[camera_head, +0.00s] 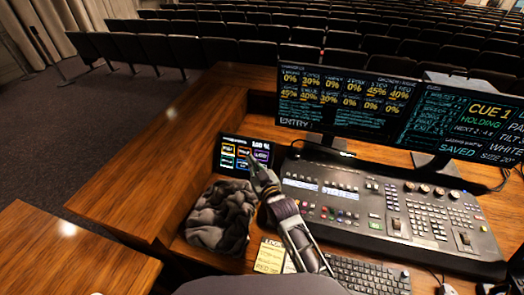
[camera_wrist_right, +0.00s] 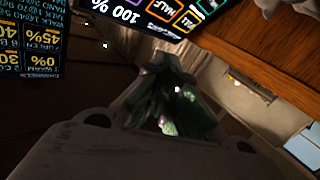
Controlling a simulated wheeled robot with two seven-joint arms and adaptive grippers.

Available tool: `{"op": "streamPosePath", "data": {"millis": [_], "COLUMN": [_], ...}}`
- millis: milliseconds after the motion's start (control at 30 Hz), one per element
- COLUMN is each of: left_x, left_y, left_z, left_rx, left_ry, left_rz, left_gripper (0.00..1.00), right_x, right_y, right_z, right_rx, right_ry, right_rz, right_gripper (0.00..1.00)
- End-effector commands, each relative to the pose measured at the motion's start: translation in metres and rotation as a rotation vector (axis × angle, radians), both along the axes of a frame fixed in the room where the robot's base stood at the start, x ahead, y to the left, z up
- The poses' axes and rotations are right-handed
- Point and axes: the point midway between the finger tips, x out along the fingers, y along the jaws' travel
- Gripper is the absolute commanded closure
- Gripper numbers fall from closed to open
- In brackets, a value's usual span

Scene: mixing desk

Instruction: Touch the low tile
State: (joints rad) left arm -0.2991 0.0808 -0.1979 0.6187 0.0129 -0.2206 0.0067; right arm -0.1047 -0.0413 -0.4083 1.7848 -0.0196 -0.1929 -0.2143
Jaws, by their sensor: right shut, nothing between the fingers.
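A small touch screen (camera_head: 230,157) with several coloured, outlined tiles stands at the left of the desk. Its tile labels are too small in the head view to tell which one is the low tile. My right gripper (camera_head: 256,164) is shut and empty, with its tips in front of the screen's lower right part, hiding some of it. I cannot tell whether they touch it. In the right wrist view the shut fingers (camera_wrist_right: 172,75) point toward the screen (camera_wrist_right: 128,14), which shows upside down with "100 %" and outlined tiles, partly cut off. My left gripper is out of view.
A dark crumpled cloth (camera_head: 220,218) lies left of my right gripper. The mixing console (camera_head: 380,208) is to its right, with a keyboard (camera_head: 365,274) and a yellow note (camera_head: 269,256) in front. Two monitors (camera_head: 345,95) stand behind.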

Motion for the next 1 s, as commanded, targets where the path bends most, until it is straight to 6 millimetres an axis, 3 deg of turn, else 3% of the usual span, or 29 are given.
{"op": "streamPosePath", "data": {"millis": [567, 1000], "left_x": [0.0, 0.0], "left_y": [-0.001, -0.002], "left_z": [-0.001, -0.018], "left_rx": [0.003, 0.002], "left_ry": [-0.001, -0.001], "left_rz": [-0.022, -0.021], "left_gripper": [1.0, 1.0], "right_x": [0.001, 0.017], "right_y": [-0.003, -0.008], "right_z": [-0.003, -0.014], "right_rx": [-0.001, -0.002], "right_ry": [0.008, 0.007], "right_rz": [-0.003, -0.003], "right_gripper": [1.0, 1.0]}}
